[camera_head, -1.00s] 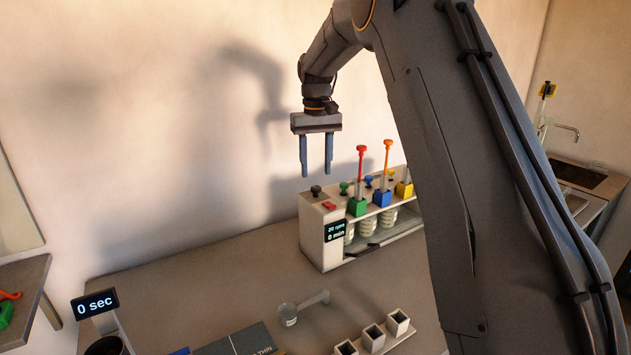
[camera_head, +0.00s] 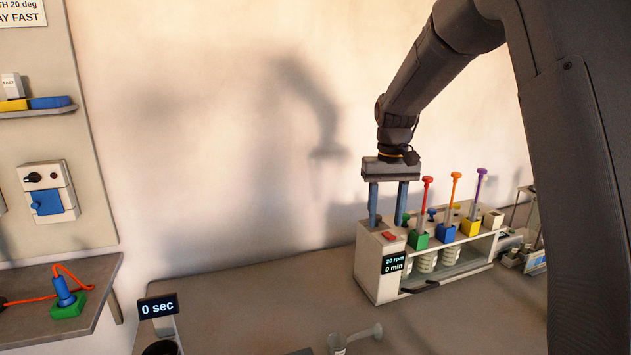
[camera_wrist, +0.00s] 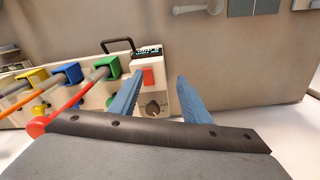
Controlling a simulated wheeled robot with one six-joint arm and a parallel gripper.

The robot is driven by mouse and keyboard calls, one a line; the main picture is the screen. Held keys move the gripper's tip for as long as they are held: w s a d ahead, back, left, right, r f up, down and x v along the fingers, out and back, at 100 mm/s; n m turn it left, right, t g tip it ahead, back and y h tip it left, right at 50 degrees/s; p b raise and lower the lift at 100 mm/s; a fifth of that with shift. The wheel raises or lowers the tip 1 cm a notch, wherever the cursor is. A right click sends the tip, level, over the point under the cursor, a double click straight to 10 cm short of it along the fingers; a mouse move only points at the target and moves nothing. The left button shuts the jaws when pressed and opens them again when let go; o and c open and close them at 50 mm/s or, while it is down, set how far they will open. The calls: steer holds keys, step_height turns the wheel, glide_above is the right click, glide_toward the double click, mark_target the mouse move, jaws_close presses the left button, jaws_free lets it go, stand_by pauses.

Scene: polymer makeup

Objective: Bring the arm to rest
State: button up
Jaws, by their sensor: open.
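My gripper (camera_head: 388,205) hangs from my arm with its two blue fingers pointing down and spread apart, with nothing between them. In the head view it appears over the left end of a white machine (camera_head: 377,272) with a "20 rpm, 0 min" display. In the wrist view the open fingers (camera_wrist: 162,88) show either side of the machine's end, where a red button (camera_wrist: 148,78) and a dark knob (camera_wrist: 153,109) sit. I cannot tell the exact gap between fingertips and machine top.
Coloured blocks with upright stirrers, such as the green block (camera_head: 418,239), stand along the machine. A side shelf (camera_head: 95,312) holds a blue plug (camera_head: 63,291) in a green block. The bench's middle is clear.

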steer(key=s+f, duration=0.5)
steer(key=s, duration=0.8)
steer(key=s+f, duration=0.6)
steer(key=s, duration=0.8)
steer(key=shift+s+f+t, duration=0.15)
steer(key=shift+t, duration=0.25)
steer(key=shift+a, duration=0.1)
